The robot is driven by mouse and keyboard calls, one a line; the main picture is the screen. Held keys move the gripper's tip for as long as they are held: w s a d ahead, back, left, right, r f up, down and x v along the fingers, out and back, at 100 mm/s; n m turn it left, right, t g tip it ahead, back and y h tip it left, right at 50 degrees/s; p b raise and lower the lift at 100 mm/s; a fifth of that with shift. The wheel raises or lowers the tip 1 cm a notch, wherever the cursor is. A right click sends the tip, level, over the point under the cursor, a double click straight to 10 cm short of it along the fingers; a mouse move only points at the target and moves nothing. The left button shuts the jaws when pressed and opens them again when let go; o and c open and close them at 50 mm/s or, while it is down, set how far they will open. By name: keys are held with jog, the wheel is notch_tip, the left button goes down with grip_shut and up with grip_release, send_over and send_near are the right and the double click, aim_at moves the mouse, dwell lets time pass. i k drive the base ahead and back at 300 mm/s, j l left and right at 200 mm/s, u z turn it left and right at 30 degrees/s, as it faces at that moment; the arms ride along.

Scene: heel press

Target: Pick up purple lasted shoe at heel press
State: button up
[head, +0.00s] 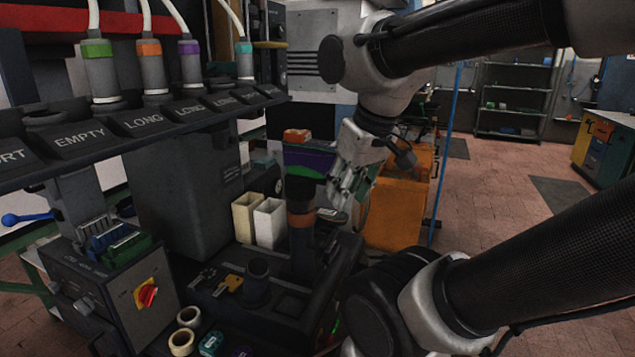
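Labelled panels and hoses with coloured collars (190,62) hang over the left. Two cream bins (257,220) stand left of the post. A control box with a red switch (147,294) is at lower left. An orange cabinet (400,215) stands behind my gripper. The floor at right is open.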

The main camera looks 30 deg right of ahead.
aim_at(312, 159)
jog(key=l, duration=1.05)
jog(key=k+l+u, duration=0.1)
jog(key=l, duration=0.9)
